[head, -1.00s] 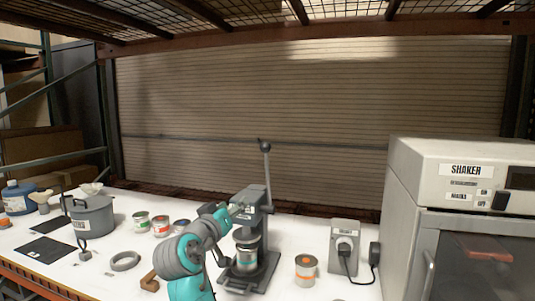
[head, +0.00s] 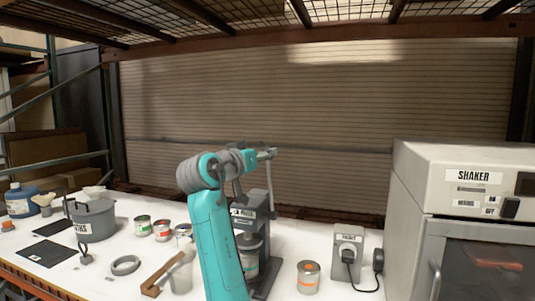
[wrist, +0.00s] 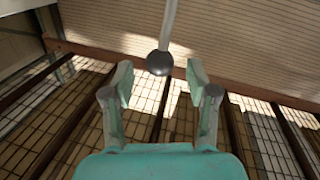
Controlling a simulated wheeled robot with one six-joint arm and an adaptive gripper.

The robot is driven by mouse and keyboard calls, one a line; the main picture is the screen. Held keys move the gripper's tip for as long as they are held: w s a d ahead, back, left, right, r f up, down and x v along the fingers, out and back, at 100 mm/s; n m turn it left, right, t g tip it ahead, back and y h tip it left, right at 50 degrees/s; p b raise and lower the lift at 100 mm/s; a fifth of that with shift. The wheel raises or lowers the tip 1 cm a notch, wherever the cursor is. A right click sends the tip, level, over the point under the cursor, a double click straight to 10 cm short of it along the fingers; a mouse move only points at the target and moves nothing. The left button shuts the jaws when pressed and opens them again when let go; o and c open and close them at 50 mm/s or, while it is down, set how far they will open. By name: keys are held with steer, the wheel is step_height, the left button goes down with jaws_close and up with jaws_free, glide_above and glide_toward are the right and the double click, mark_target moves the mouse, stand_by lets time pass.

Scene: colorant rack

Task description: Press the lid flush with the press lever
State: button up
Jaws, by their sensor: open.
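The grey lid press (head: 264,208) stands in the middle of the bench, partly hidden behind my arm. A can (head: 251,262) sits under its head; my arm covers part of it, and I cannot tell how its lid sits. The press lever (head: 270,182) stands nearly upright, its top hidden by my gripper (head: 268,153) in the head view. In the wrist view the lever's dark ball knob (wrist: 160,63) is centred just beyond the fingertips of my gripper (wrist: 160,78). The fingers are apart and empty, one to each side of the knob.
An orange-marked can (head: 308,277) and a socket box (head: 347,250) stand right of the press, before the shaker (head: 460,180). Several small cans, a grey pot (head: 95,219) and a wooden-handled tool (head: 165,272) lie to the left. A mesh shelf hangs overhead.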

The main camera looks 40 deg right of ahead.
steer(key=shift+x, duration=1.9)
steer(key=shift+c, duration=0.2)
jaws_close()
